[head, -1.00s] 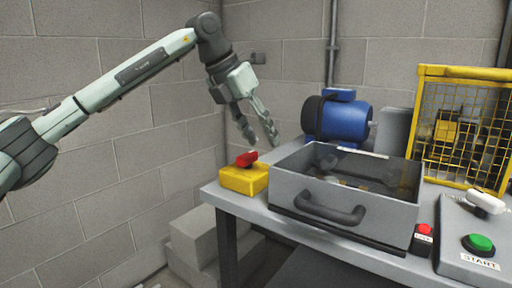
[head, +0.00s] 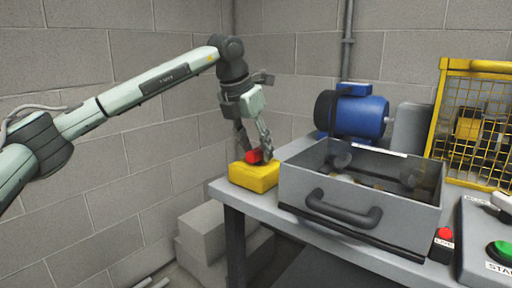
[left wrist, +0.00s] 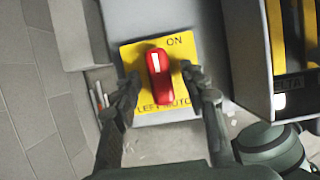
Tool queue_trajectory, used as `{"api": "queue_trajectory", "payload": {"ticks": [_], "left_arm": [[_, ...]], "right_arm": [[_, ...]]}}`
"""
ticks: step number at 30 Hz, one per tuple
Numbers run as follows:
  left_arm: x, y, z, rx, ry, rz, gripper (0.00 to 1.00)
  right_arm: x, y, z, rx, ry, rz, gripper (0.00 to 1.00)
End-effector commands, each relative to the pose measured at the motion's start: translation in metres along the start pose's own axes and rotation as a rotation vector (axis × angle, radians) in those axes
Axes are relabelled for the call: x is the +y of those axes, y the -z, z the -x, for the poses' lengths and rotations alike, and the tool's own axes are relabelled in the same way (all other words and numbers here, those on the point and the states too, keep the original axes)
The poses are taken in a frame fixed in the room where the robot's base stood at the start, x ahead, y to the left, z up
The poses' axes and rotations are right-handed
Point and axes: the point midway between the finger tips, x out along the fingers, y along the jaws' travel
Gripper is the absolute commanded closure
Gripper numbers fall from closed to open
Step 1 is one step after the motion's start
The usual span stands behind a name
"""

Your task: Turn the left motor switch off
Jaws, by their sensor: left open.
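The left motor switch is a yellow box (head: 252,176) with a red handle (head: 254,156) on top, at the left front corner of the bench. In the left wrist view the red handle (left wrist: 158,75) points along the picture's height, with its white mark toward the ON label (left wrist: 174,41). The yellow plate (left wrist: 140,50) reads LEFT MOTOR, partly covered by my fingers. My left gripper (head: 254,148) is open, its fingertips down around the handle, one on each side. In the left wrist view the gripper (left wrist: 160,88) straddles the handle's lower part; contact is unclear. My right gripper is not in view.
A grey open box with a dark handle (head: 343,209) stands right of the switch. Behind are a blue motor (head: 358,115) and a yellow mesh guard (head: 470,125). A red button (head: 444,234) and green START button (head: 503,250) are at right. Grey blocks (head: 202,234) lie below.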

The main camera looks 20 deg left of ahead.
Motion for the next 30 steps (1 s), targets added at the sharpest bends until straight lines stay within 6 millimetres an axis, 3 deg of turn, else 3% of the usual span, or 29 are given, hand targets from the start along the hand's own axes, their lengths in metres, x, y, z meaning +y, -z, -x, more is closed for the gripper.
{"api": "queue_trajectory", "payload": {"ticks": [2, 13, 26, 30], "left_arm": [[0.0, 0.0, 0.0, 0.0, 0.0, 0.0, 0.57], [0.0, 0.0, 0.0, 0.0, 0.001, 0.0, 1.0], [-0.002, 0.0, 0.0, -0.001, -0.027, 0.065, 1.0], [-0.002, -0.001, 0.0, -0.002, -0.061, 0.146, 1.0]], "right_arm": [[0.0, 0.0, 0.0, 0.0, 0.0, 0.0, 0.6], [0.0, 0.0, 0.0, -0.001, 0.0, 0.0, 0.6], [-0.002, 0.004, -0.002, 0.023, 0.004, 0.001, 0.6], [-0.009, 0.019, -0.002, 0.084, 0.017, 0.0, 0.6]]}}
